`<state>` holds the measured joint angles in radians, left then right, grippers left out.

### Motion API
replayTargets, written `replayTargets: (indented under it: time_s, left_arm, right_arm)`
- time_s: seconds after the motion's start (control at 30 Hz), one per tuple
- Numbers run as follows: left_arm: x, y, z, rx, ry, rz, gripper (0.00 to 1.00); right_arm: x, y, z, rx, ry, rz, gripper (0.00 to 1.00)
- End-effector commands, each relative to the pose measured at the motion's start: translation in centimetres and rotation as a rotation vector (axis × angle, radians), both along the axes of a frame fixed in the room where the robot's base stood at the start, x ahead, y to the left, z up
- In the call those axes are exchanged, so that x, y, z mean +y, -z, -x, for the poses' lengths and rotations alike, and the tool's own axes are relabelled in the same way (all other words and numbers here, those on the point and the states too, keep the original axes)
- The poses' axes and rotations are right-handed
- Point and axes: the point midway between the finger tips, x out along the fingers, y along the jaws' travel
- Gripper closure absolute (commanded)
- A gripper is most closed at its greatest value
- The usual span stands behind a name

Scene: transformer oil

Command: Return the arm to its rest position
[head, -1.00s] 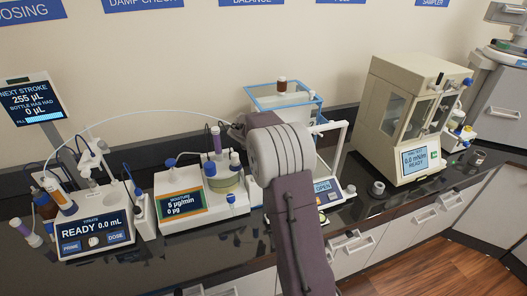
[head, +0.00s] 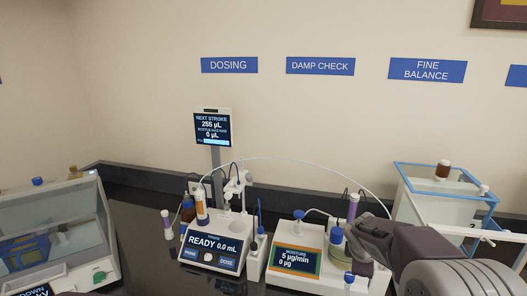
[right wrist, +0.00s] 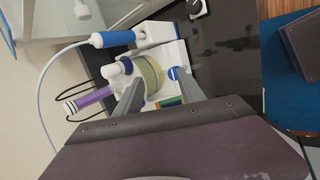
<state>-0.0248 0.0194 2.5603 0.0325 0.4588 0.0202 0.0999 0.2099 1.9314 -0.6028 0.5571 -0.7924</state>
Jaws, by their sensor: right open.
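My right arm comes in from the right in the head view, with its gripper (head: 368,238) at the right side of the moisture meter (head: 297,262). The fingers are hard to make out there. In the right wrist view the right gripper (right wrist: 158,95) is open, its two grey fingers apart and nothing held between them. The meter's glass vessel (right wrist: 152,74) with a yellowish content shows beyond the fingers; I cannot tell how far off it is. My left gripper is not in view.
The titrator (head: 215,243) with its display post (head: 213,128) stands left of the moisture meter. A thin hose (head: 300,161) arches over to the right. A blue-edged clear enclosure (head: 440,205) is at the right, a glass-lidded instrument (head: 55,235) at the left.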

Motion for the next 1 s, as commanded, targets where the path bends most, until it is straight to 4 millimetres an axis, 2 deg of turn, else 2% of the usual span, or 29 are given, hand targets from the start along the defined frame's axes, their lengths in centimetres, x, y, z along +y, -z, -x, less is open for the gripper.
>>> replayTargets:
  time_s: [0.03, 0.13, 0.2, 0.3, 0.37, 0.4, 0.5, 0.63, 0.67, 1.0]
  left_arm:
    - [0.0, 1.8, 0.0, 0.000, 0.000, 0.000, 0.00]
    - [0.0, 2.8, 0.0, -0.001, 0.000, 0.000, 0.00]
    - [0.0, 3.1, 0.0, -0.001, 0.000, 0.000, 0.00]
    - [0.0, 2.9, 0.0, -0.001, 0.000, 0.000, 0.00]
    - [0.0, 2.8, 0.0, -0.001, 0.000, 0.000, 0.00]
    - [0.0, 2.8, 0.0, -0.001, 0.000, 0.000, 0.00]
    - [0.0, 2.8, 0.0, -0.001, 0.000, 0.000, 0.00]
    - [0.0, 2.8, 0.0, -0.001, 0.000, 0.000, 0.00]
    - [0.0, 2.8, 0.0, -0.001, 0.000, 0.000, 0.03]
    - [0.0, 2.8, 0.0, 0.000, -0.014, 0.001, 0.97]
  right_arm:
    - [2.8, 3.6, 2.8, 0.023, 0.053, -0.097, 0.53]
    - [7.4, 8.4, 8.9, 0.076, 0.254, -0.306, 0.53]
    - [9.6, 11.0, 13.3, 0.116, 0.441, -0.430, 0.53]
    - [11.5, 13.4, 18.5, 0.161, 0.748, -0.563, 0.53]
    - [12.3, 14.3, 20.5, 0.170, 0.931, -0.619, 0.53]
    - [12.5, 14.5, 20.7, 0.157, 1.011, -0.647, 0.53]
    - [12.6, 14.4, 20.4, 0.130, 1.088, -0.672, 0.53]
    - [12.6, 14.4, 20.3, 0.127, 1.096, -0.672, 0.53]
    - [12.6, 14.4, 20.3, 0.127, 1.096, -0.672, 0.53]
    - [12.5, 14.4, 20.3, 0.127, 1.092, -0.671, 0.53]
